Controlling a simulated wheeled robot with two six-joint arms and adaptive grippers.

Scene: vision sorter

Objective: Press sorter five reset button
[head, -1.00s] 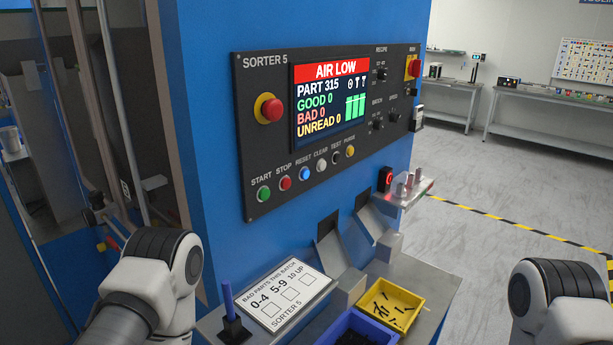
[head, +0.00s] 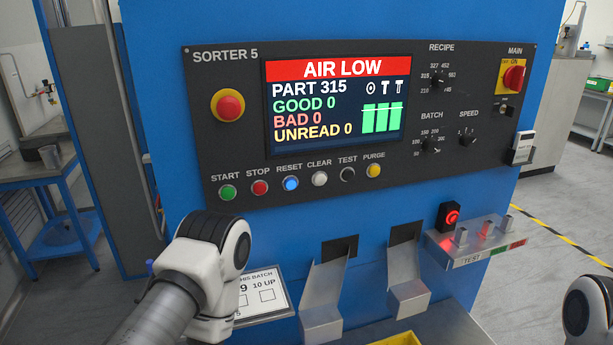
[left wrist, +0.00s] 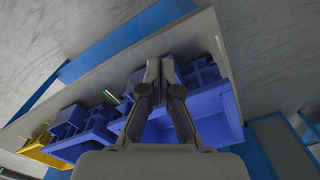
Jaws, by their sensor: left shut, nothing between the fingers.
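The blue RESET button (head: 291,184) sits on the black Sorter 5 panel (head: 235,140), in the button row below the screen. It glows blue, between the red STOP button (head: 260,188) and the white CLEAR button (head: 319,179). The screen (head: 336,110) reads AIR LOW, part 315. In the head view my left arm comes in at the lower left, below the button row, and its gripper is hidden there. In the left wrist view my left gripper (left wrist: 164,62) is shut and empty above blue bins. My right gripper is not visible; only a piece of the right arm shows.
A red emergency stop (head: 230,106) is on the panel's left. Metal chutes (head: 322,290) and a small test shelf (head: 478,245) stick out below the panel. Blue bins (left wrist: 215,105) and a yellow bin (left wrist: 40,151) stand under my left gripper. Space in front of the button row looks clear.

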